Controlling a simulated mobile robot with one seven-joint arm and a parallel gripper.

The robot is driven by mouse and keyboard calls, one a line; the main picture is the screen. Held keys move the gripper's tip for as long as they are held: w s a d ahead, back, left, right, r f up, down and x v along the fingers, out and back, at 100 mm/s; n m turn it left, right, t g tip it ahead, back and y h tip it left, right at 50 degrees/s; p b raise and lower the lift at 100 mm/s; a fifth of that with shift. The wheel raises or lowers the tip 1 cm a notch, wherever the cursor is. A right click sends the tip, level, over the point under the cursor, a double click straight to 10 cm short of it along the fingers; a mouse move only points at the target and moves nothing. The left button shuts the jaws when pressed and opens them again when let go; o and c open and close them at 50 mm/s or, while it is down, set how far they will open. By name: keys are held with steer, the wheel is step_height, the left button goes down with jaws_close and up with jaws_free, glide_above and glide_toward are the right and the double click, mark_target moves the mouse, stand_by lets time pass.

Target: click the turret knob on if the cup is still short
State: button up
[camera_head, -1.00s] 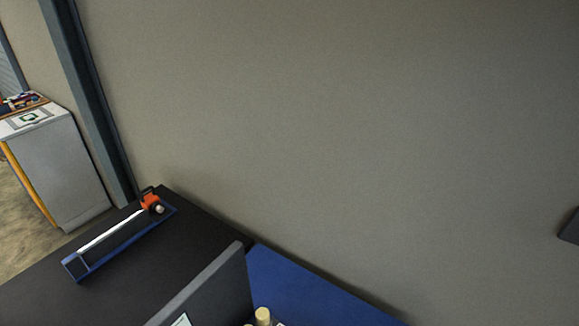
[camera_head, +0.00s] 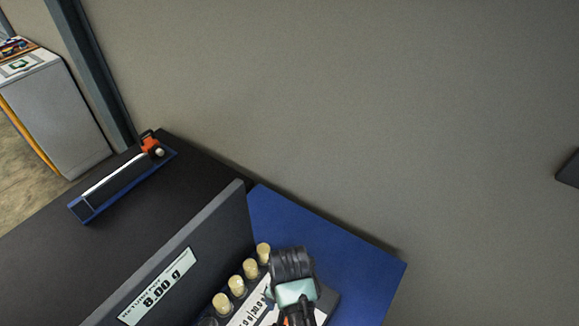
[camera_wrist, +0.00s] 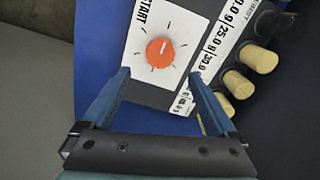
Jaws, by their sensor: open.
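The turret knob (camera_wrist: 160,51) is a round orange dial with a pale pointer line, on a white plate with tick marks and the word START. In the wrist view my gripper (camera_wrist: 159,77) is open, its two blue fingers spread on either side of the plate's near edge, with the knob between and just beyond them. Nothing is between the fingers. In the head view my wrist (camera_head: 293,285) covers the knob. A sign (camera_head: 158,286) on the grey panel reads 8.00 g. I cannot make out a cup being filled.
Several tan-topped cylinders (camera_head: 236,286) stand in a row beside a printed gram scale, close to my right finger in the wrist view. The upright grey panel (camera_head: 205,235) borders the blue mat (camera_head: 345,255). A blue tray (camera_head: 124,182) with an orange-and-black part lies on the dark table.

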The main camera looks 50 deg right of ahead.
step_height(320, 180, up, 6)
steer(key=shift+f, duration=0.15)
stand_by(0.6)
steer(key=w+a+r+n+t+h+b, duration=0.1)
steer(key=w+r+n+t+h+b, duration=0.3)
steer(key=w+r+t, duration=1)
steer(key=w+a+r+n+t, duration=0.1)
steer(key=w+a+r, duration=0.15)
steer(key=r, duration=0.45)
steer(key=w+a+r+n, duration=0.2)
steer(key=w+r, duration=0.2)
steer(key=r, duration=0.3)
steer(key=w+a+r+n+t, duration=0.1)
steer(key=w+a+r, duration=0.15)
steer(key=r, duration=0.45)
steer(key=s+a+r+n+t+y, duration=0.1)
steer(key=s+a+r+n+t, duration=0.1)
steer(key=r, duration=0.6)
steer(key=s+a+r+n+t+y+b, duration=0.1)
steer(key=s+a+r+n+t, duration=0.1)
steer(key=s+a+r+t, duration=0.3)
steer(key=s+a+r+n+t+y, duration=0.2)
steer(key=s+a+r+t, duration=0.2)
steer(key=r, duration=0.8)
steer(key=shift+s+a+r+b, duration=0.3)
steer(key=shift+s+a, duration=0.95)
